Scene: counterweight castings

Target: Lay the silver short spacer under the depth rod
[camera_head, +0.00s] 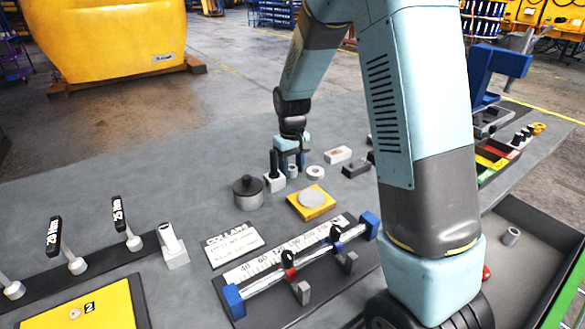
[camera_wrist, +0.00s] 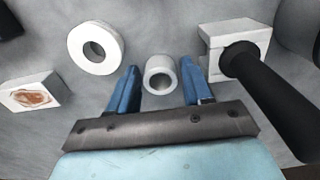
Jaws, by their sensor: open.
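The silver short spacer, a short hollow cylinder (camera_wrist: 160,74), stands between the blue fingers of my gripper (camera_wrist: 160,88) in the wrist view. A gap shows on each side of it. In the head view the spacer (camera_head: 292,171) is just below my open gripper (camera_head: 290,158). No part is labelled as the depth rod. A silver horizontal rod (camera_head: 318,251) with red and blue collars runs over a scale between blue end blocks. A black upright rod (camera_head: 273,163) stands in a pale block beside the spacer; that block also shows in the wrist view (camera_wrist: 235,38).
A white ring (camera_head: 315,172) lies close to the spacer, also in the wrist view (camera_wrist: 95,48). A white block (camera_head: 338,155), lidded grey pot (camera_head: 248,193) and yellow square with a disc (camera_head: 311,203) are nearby. A dark tray (camera_head: 545,262) at right holds another grey cylinder (camera_head: 510,236).

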